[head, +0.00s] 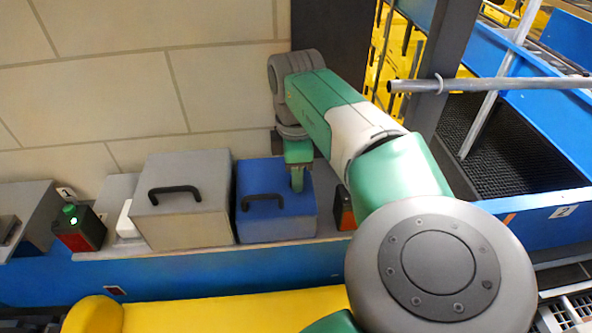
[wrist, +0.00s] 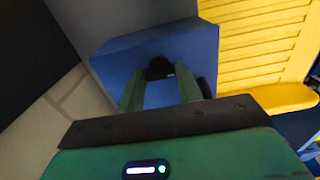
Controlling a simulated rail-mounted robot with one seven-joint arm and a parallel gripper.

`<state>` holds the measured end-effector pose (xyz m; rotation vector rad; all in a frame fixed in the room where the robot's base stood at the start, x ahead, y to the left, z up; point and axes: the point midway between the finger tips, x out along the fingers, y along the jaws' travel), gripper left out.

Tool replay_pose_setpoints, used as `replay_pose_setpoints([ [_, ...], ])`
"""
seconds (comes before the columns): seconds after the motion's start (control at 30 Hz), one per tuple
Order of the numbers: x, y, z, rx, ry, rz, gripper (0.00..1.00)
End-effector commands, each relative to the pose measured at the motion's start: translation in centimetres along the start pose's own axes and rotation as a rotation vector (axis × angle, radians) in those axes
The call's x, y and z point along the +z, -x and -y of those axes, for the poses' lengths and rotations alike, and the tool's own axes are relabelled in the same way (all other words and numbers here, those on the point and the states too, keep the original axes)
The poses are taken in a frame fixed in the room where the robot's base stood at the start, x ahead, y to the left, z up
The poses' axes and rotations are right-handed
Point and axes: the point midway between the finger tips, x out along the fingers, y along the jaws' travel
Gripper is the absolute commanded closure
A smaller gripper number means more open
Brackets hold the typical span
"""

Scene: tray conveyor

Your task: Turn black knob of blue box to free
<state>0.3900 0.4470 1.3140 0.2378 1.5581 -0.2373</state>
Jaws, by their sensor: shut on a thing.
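The blue box (head: 275,226) stands on the ledge by the wall, with a black handle (head: 262,197) on its front. In the wrist view the blue box (wrist: 200,45) is below the fingers. The black knob (wrist: 160,67) sits on the box between my fingertips. My gripper (wrist: 160,78) has its two green fingers on either side of the knob, shut on it. In the head view my gripper (head: 298,182) points down onto the right part of the box's top and hides the knob. The knob's setting cannot be read.
A grey box (head: 185,220) with a black handle stands close at the blue box's left. A black-and-orange device (head: 344,210) is at its right. A red-and-black unit with a lit green button (head: 80,228) is farther left. A yellow surface (head: 220,312) lies in front.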

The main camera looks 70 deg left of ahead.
Motion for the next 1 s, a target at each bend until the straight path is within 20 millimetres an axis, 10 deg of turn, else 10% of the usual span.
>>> replay_pose_setpoints([
  [0.3, 0.0, 0.1, 0.0, 0.0, -0.003, 0.0, 0.88],
  [0.33, 0.0, 0.1, 0.0, 0.0, -0.002, 0.0, 0.64],
  [0.43, 0.0, 0.1, 0.0, 0.0, -0.002, 0.0, 0.44],
  [0.73, 0.0, 0.3, 0.0, 0.001, -0.001, 0.001, 0.44],
  [1.0, 0.1, 5.3, 0.0, 0.002, -0.002, 0.002, 0.44],
])
